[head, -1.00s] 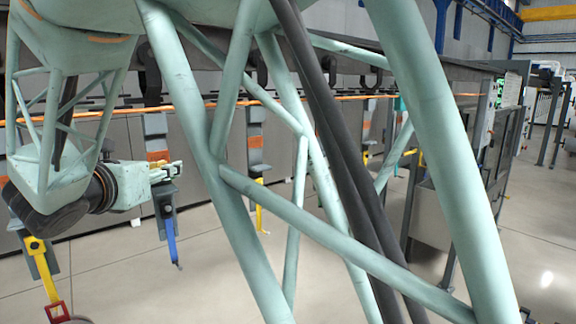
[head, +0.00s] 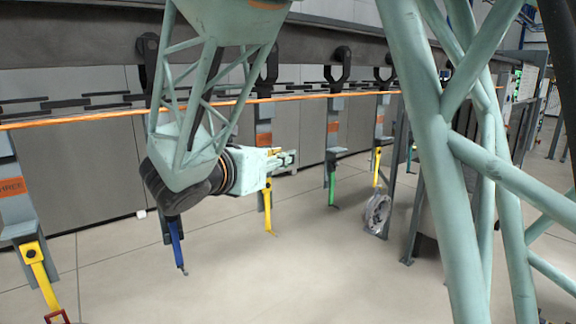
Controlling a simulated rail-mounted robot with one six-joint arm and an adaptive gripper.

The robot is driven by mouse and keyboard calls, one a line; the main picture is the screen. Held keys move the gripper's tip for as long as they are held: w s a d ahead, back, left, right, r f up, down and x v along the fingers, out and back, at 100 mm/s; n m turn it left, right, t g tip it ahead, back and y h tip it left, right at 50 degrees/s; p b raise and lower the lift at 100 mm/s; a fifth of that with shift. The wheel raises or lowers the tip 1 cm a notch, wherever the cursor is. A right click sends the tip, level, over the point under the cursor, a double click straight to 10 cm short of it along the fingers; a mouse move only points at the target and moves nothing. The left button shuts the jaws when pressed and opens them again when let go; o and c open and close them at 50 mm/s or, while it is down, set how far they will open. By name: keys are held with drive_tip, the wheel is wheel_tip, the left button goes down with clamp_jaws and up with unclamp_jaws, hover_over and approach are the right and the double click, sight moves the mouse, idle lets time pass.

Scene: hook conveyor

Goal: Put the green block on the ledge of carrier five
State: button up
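My gripper (head: 290,159) points right, level with the lower part of a grey hanging carrier (head: 264,112) that has an orange label and a yellow hook. It appears in front of this carrier; whether it touches cannot be told. Its fingers are too small to show whether they are open or hold anything. I cannot make out a green block. The left carrier (head: 14,208) has a label ending in "HREE". The other labels are too small to read, so I cannot confirm which carrier is five.
A blue hook (head: 177,244) hangs below my forearm. An orange cable (head: 60,119) runs along the line. Floor in front is clear.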

drive_tip(key=shift+d, duration=0.3)
drive_tip(key=shift+w+a, duration=0.1)
drive_tip(key=w+a, duration=0.1)
drive_tip(key=w, duration=0.3)
drive_tip(key=w+a+f, duration=0.1)
drive_tip(key=w, duration=0.4)
drive_tip(key=w+a+p, duration=0.1)
drive_tip(key=w+a, duration=0.1)
drive_tip(key=w, duration=0.3)
drive_tip(key=shift+w+f, duration=0.2)
drive_tip(key=shift+w, duration=0.1)
drive_tip(key=shift+w+a, duration=0.15)
drive_tip(key=shift+w, duration=0.25)
drive_tip(key=shift+s+f, duration=0.1)
drive_tip(key=shift+f, duration=1.7)
drive_tip(key=shift+f, duration=0.15)
drive_tip(key=o, duration=0.8)
